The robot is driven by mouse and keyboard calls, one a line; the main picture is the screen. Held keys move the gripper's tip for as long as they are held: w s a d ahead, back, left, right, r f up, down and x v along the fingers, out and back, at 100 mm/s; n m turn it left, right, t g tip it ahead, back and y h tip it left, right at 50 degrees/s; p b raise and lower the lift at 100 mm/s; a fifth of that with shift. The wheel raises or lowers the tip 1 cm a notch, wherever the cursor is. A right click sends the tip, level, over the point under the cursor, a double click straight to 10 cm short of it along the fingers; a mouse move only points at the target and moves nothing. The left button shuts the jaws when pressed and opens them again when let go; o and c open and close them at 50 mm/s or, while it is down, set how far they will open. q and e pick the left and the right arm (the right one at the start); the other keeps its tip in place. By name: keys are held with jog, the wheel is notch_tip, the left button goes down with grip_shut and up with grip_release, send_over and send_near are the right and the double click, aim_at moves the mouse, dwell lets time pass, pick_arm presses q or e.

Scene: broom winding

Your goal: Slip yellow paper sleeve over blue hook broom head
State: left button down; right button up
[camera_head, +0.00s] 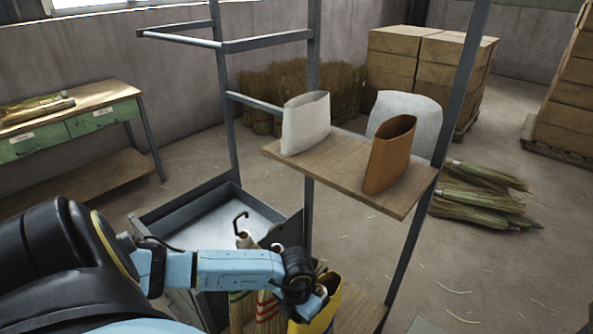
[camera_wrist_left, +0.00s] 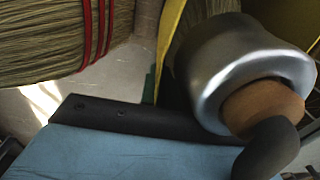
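The yellow paper sleeve (camera_head: 325,308) shows at the lower middle of the head view, just below and right of my left gripper (camera_head: 303,283). A yellow edge (camera_wrist_left: 168,45) also shows in the left wrist view, beside straw (camera_wrist_left: 205,12) above a silver collar (camera_wrist_left: 235,65) with a wooden handle end (camera_wrist_left: 262,105). A dark fingertip (camera_wrist_left: 265,150) of my left gripper lies against or just in front of that handle end; its opening is hidden. Which broom head hangs on the blue hook I cannot tell. My right gripper is out of view.
A broom head with red bands (camera_head: 266,312) hangs left of the sleeve, and its straw fills the left wrist view's upper left. A white sleeve (camera_head: 306,122) and a brown sleeve (camera_head: 388,155) stand on the wooden shelf (camera_head: 345,165). Dark rack posts (camera_head: 437,150) stand close by.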

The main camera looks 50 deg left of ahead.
pick_arm(q)
notch_tip(320, 180, up, 29)
jog(key=p, duration=2)
jog(key=shift+f, duration=0.2)
dwell(0.3)
dwell(0.5)
